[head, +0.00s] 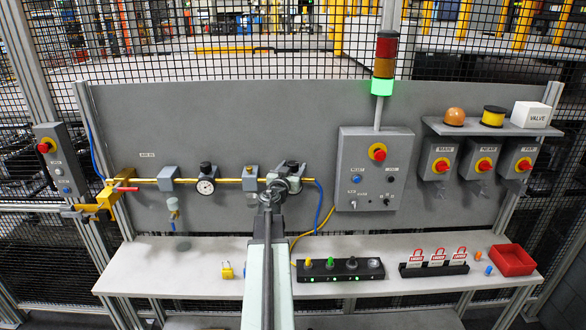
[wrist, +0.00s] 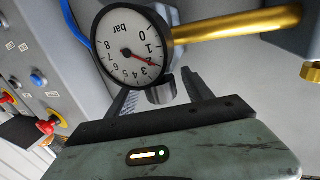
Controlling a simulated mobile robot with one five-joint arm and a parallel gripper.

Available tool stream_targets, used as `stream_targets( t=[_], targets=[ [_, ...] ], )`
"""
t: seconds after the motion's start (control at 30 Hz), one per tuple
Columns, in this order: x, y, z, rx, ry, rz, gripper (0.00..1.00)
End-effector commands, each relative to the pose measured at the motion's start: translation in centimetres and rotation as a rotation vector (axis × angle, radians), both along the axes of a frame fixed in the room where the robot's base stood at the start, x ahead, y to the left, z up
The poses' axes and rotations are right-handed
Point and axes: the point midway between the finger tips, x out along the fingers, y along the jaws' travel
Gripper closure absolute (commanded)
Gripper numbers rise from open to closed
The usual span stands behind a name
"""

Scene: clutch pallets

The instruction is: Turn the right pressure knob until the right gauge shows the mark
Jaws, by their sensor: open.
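The right gauge (wrist: 128,47) fills the upper left of the wrist view. The right knob (wrist: 162,90), a short grey cylinder, shows just below the gauge. My gripper (wrist: 158,84) is open, with one finger on each side of the knob; I cannot tell if either touches it. In the head view my gripper (head: 279,186) largely covers the right gauge.
The left gauge (head: 206,187) sits on the yellow pipe (head: 228,180) left of my arm. A grey control box (head: 374,170) with a red emergency button stands to the right.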

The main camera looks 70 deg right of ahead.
Motion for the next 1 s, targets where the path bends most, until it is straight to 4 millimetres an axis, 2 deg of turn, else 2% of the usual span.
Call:
stream_targets(
  t=[0.2,0.4,0.43,0.77,1.0],
  targets=[
    [-0.03,-0.07,0.0,0.0,0.0,0.0,0.41],
    [-0.02,-0.06,0.0,0.0,0.0,0.0,0.96],
    [-0.02,-0.06,0.0,0.0,0.0,0.0,1.0],
    [-0.17,-0.02,-0.01,0.0,0.0,0.047,1.0],
    [-0.27,-0.05,-0.01,0.0,0.0,0.187,1.0]
  ],
)
